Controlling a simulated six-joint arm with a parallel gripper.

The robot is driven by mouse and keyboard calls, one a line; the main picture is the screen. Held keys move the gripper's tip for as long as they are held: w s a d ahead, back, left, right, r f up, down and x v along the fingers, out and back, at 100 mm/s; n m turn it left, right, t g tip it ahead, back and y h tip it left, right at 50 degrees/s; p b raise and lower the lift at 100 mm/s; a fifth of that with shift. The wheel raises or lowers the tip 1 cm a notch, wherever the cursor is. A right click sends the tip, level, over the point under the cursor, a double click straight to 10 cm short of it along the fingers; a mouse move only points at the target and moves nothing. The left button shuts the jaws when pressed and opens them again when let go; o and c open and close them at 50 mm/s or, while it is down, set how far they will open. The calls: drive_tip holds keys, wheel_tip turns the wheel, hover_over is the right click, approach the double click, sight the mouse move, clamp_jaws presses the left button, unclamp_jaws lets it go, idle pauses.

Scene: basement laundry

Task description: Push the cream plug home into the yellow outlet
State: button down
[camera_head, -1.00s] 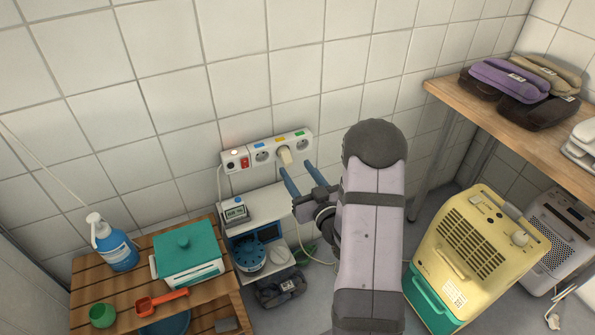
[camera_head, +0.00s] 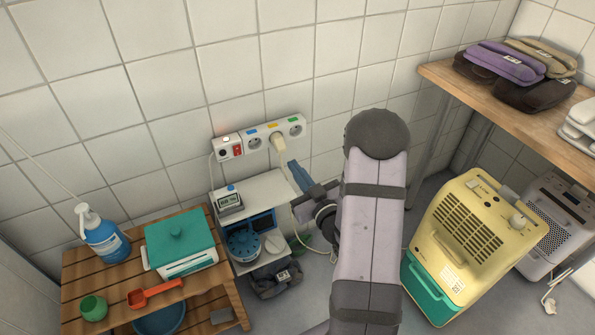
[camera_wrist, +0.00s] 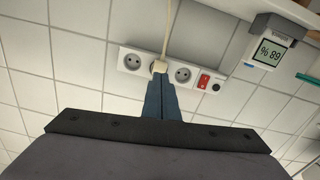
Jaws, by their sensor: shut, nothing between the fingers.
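The white power strip (camera_head: 253,143) is on the tiled wall, with blue, yellow and green marks above its sockets. The cream plug (camera_head: 278,144) is at the middle socket, under the yellow mark, and its body stands out from the strip. How deep its pins sit cannot be seen. In the wrist view the plug (camera_wrist: 159,66) is just beyond my fingertips, partly hidden by them, with its pale cord running upward. My gripper (camera_head: 291,163) is shut and empty, its blue fingers together, pointing at the plug. Whether the tips touch it I cannot tell.
A white shelf unit (camera_head: 262,189) with a small display meter (camera_head: 229,200) stands left of my gripper. A yellow and green appliance (camera_head: 470,245) stands to the right. A wooden table (camera_head: 75,285) is at lower left, and a wooden worktop (camera_head: 440,72) at upper right.

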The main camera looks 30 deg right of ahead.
sight(282, 151)
drive_tip(key=shift+w, duration=2.5)
drive_tip(key=shift+w, duration=0.45)
drive_tip(key=shift+s, duration=0.15)
drive_tip(key=s, duration=1)
